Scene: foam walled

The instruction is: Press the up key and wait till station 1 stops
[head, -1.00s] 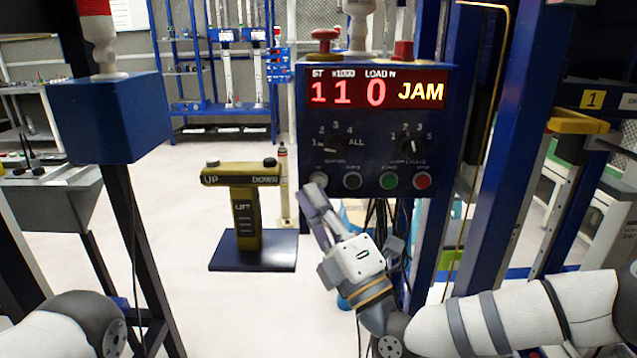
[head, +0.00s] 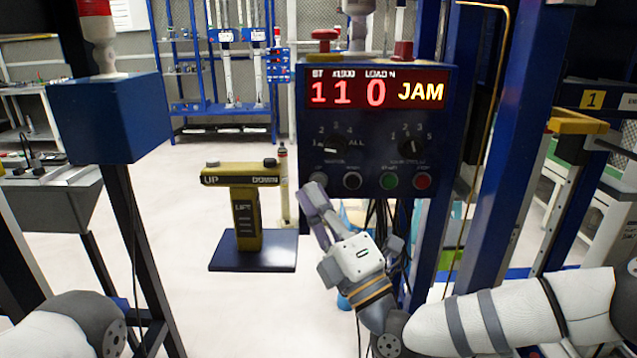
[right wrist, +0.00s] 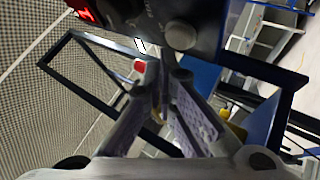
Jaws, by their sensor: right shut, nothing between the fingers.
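A blue control box (head: 330,125) stands at centre. Its red display (head: 376,93) reads 1, 1, 0 and JAM. Below it are two dials and a row of buttons; the leftmost grey button (head: 319,179) has a label too small to read surely. A yellow lift post (head: 247,215) to the left carries an UP key (head: 212,163) and a DOWN key (head: 270,162). My right gripper (head: 313,190) is shut and empty, its tips at the grey button's lower edge. In the right wrist view the tips are close to a round button (right wrist: 181,34); contact is unclear. My left gripper is out of view.
A red mushroom button (head: 324,37) and a red-topped part (head: 403,50) sit on the box. A smaller blue box (head: 108,118) on a dark post stands at left. Blue uprights (head: 505,140) crowd the right. The floor behind the lift post is open.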

